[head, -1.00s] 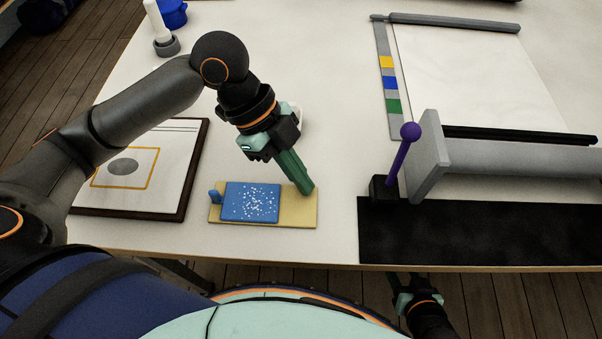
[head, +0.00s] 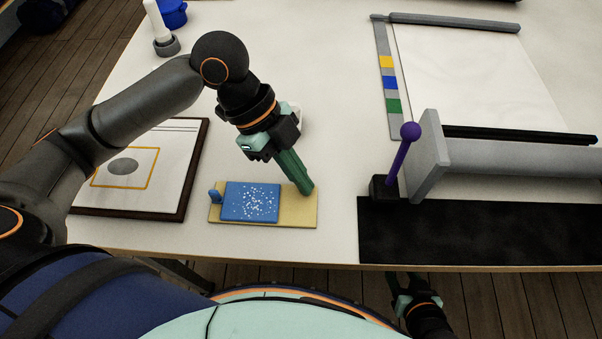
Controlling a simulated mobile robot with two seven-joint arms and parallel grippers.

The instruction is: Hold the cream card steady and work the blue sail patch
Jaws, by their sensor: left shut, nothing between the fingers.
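The cream card (head: 297,213) lies flat near the front edge of the table. The blue sail patch (head: 250,202), speckled with white dots, lies on the card's left and middle part. A small blue tab (head: 214,196) stands up at the patch's left end. My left gripper (head: 307,190) is shut and empty, its fingertips down at the card's right end, beside the patch. They seem to touch the card. My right gripper (head: 402,283) hangs low in front of the table's edge; its fingers are partly hidden and their opening is unclear.
A dark-framed board (head: 180,190) lies left of the card. To the right are a black mat (head: 480,235), a grey roller (head: 510,160) and a purple lever (head: 400,160). A white cylinder in a grey holder (head: 167,47) stands at the back left. The table's middle is clear.

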